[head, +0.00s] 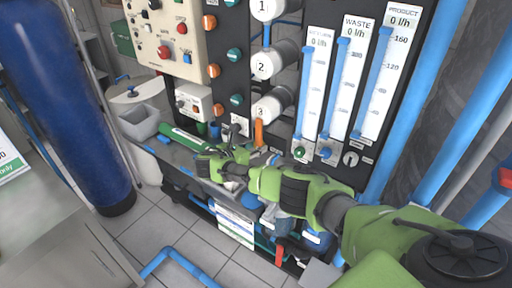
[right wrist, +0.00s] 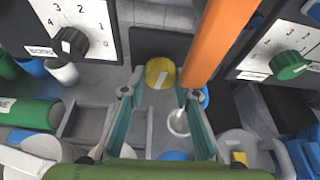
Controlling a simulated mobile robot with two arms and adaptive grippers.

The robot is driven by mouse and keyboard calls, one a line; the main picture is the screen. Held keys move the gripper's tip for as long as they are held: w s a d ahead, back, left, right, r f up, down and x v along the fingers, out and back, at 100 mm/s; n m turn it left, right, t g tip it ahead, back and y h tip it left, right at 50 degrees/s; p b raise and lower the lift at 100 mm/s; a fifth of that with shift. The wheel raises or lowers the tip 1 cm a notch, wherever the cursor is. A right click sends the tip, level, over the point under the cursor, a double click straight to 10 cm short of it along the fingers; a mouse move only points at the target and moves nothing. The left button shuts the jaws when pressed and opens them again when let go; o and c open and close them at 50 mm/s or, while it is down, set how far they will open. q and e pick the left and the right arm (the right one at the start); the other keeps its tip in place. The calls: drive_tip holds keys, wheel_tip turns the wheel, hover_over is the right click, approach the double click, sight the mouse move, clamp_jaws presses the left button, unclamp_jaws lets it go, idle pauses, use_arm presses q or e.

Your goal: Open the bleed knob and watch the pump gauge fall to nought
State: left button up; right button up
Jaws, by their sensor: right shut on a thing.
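In the right wrist view a round yellow knob (right wrist: 160,72) with a pale bar across its face sits between my right gripper's fingertips (right wrist: 157,94). The fingers stand on either side of it, and the gripper is shut on it. The contact itself is hard to see. In the head view my right arm reaches in from the lower right, with its wrist (head: 240,160) low in front of the rack; the fingertips and the knob cannot be made out there. I cannot make out a pump gauge in either view. My left gripper is not in view.
An orange bar (right wrist: 222,40) stands close beside the right finger. A black knob (right wrist: 72,43) and a green knob (right wrist: 287,66) on numbered plates flank it. Three flow tubes, including the product one (head: 376,80), read 0 l/h. A blue tank (head: 70,100) stands left.

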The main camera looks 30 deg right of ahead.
drive_tip(key=shift+f+n+g+b, duration=0.1)
drive_tip(key=shift+n+g+b, duration=0.2)
drive_tip(key=shift+n, duration=0.2)
idle(0.3)
drive_tip(key=o, duration=1.1)
drive_tip(key=shift+a, duration=0.1)
drive_tip(key=v, duration=1.2)
drive_tip(key=shift+w, duration=0.1)
